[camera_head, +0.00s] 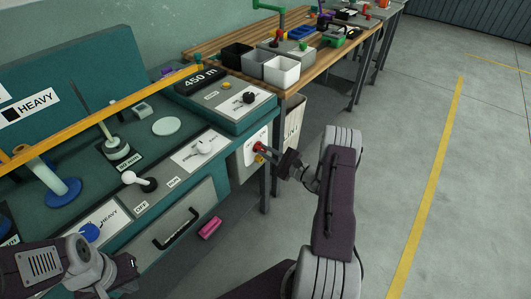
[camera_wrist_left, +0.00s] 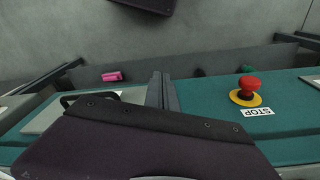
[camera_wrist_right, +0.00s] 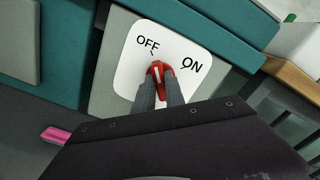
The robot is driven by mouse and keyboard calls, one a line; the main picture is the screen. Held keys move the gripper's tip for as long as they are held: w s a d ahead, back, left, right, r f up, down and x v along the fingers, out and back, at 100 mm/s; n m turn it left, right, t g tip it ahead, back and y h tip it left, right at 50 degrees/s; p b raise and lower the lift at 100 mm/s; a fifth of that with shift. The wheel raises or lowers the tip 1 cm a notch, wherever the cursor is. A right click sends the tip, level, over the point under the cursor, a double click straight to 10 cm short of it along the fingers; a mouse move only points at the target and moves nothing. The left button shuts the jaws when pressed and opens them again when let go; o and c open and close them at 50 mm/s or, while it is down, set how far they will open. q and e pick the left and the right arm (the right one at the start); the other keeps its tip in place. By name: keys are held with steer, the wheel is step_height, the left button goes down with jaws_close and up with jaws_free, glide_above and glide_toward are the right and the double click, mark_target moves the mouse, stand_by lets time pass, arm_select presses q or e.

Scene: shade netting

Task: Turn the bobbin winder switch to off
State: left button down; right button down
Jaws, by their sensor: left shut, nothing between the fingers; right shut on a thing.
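The bobbin winder switch is a red knob (camera_head: 258,147) on a white plate on the bench's end panel. In the right wrist view the red knob (camera_wrist_right: 157,70) sits below the OFF label (camera_wrist_right: 148,43) and left of the ON label (camera_wrist_right: 192,64). Its pale mark points roughly up, towards the OFF tick, though the fingers cover part of it. My right gripper (camera_head: 268,153) is shut on the knob; its fingertips (camera_wrist_right: 160,88) show close up. My left gripper (camera_head: 132,264) is shut and empty in front of the bench; its fingers (camera_wrist_left: 160,90) also show in the left wrist view.
A red stop button (camera_wrist_left: 249,84) on a yellow base is right of my left fingers in that wrist view. A wooden table (camera_head: 220,42) with bins stands behind; the floor at right is clear.

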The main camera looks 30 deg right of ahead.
steer(key=shift+f+n, duration=0.1)
steer(key=shift+n, duration=0.4)
stand_by(0.3)
steer(key=c, duration=1.4)
jaws_free()
steer(key=shift+s+d, duration=0.2)
steer(key=shift+s, duration=0.2)
steer(key=p+v, duration=0.1)
steer(key=v, duration=0.7)
